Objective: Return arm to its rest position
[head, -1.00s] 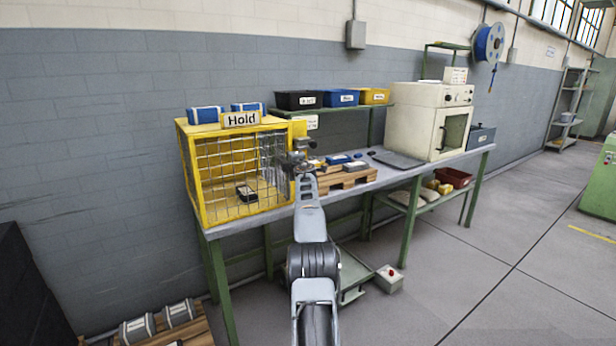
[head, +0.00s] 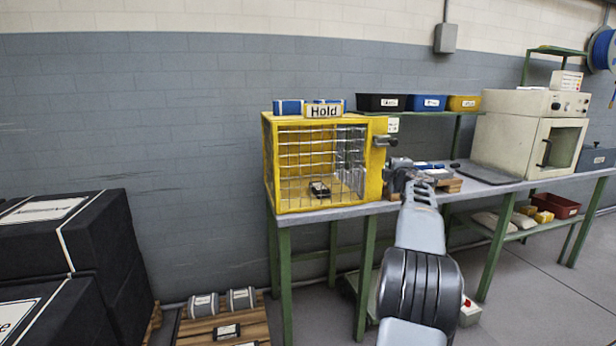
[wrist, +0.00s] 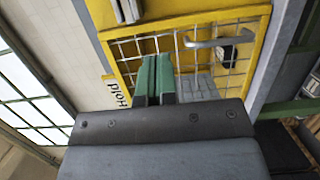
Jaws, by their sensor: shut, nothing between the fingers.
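My arm reaches out over the bench (head: 340,214) in the head view, with my gripper (head: 402,172) small at its end, to the right of the yellow cage (head: 379,180). In the wrist view my gripper (wrist: 155,72) shows two green fingers close together with nothing between them. Behind them are the yellow frame and wire mesh of the cage (wrist: 258,40), with a grey handle (wrist: 213,42). The cage carries a "Hold" sign (head: 322,111). A small dark item (head: 319,189) lies inside the cage. The arm hides part of the bench.
Black, blue and yellow bins (head: 428,103) stand on a shelf at the back. A cream oven (head: 515,135) is on the right. Large black boxes (head: 60,235) stand at the left, and a wooden pallet (head: 258,330) with grey parts lies on the floor.

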